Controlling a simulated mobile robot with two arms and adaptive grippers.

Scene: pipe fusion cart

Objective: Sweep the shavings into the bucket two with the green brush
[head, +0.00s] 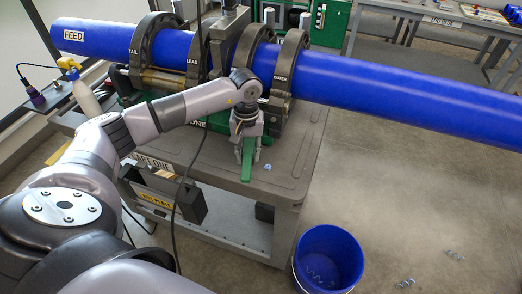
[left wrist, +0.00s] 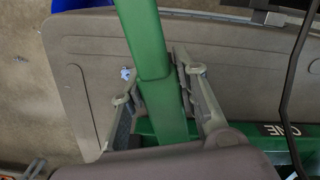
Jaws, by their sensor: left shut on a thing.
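My left gripper (head: 246,146) is shut on the green brush (head: 247,168) above the front right part of the cart top. In the left wrist view the brush (left wrist: 149,45) runs between the two fingers. A small pale shaving (head: 267,166) lies on the cart top just right of the brush; it also shows in the left wrist view (left wrist: 125,73). A blue bucket (head: 344,282) stands on the floor at the cart's front right, with some curled shavings inside. No label on it is readable. My right gripper is out of view.
A long blue pipe (head: 400,95) lies in the clamps (head: 281,75) behind the brush and reaches far right. Curled shavings (head: 405,283) lie on the floor right of the bucket. A yellow-topped spray bottle (head: 84,95) stands at left. A dark cable hangs across the cart front.

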